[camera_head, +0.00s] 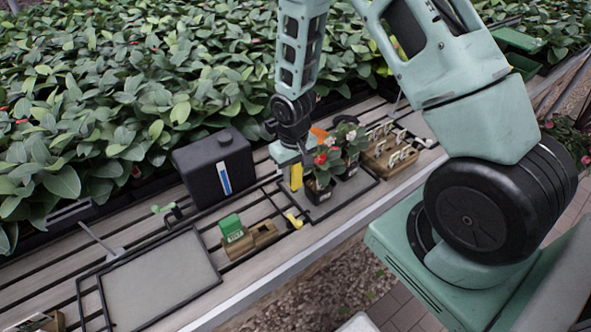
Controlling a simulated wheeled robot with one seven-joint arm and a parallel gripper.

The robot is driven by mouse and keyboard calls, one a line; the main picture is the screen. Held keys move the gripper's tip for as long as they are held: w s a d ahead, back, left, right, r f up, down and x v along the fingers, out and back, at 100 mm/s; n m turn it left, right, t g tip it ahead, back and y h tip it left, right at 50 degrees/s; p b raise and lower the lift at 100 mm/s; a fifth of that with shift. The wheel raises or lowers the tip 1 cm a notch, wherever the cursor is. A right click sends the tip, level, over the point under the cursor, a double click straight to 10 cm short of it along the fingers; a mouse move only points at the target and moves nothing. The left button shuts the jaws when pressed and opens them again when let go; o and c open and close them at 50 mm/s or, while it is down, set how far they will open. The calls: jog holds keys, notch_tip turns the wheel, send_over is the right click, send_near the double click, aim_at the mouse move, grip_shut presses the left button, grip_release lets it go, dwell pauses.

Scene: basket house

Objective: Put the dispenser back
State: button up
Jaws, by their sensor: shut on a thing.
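My gripper (291,172) is at the middle of the bench, pointing down beside two potted flowers. It is shut on a narrow upright yellow thing (296,177), which may be the dispenser; the fingers and pots hide part of it. A smaller yellow piece (294,220) lies on the bench in front of it. A small wooden holder (240,247) stands to the left of that piece. A green packet (231,227) stands in its left compartment; its right compartment (264,232) looks empty.
A black canister (215,168) stands left of my gripper. The potted flowers (320,188) are close on its right, on a grey mat (337,202). A wooden tray of labels (390,158) is further right. A bare grey mat (162,280) lies front left. Leafy plants line the back.

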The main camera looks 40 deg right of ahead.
jog(key=a+f+b, duration=0.2)
jog(key=a+b, duration=0.2)
jog(key=a, duration=0.2)
jog(key=s+a+f+b, duration=0.1)
jog(key=a+f+b, duration=0.2)
jog(key=a, duration=0.3)
jog(key=shift+f+b, duration=0.35)
jog(key=shift+b, duration=0.1)
jog(key=shift+f, duration=0.1)
dwell(0.6)
jog(key=shift+f+b, duration=0.95)
jog(key=shift+f, duration=0.25)
jog(key=shift+s+f, duration=0.1)
jog(key=shift+f+b, duration=0.85)
jog(key=shift+f, duration=0.2)
jog(key=o, duration=0.9)
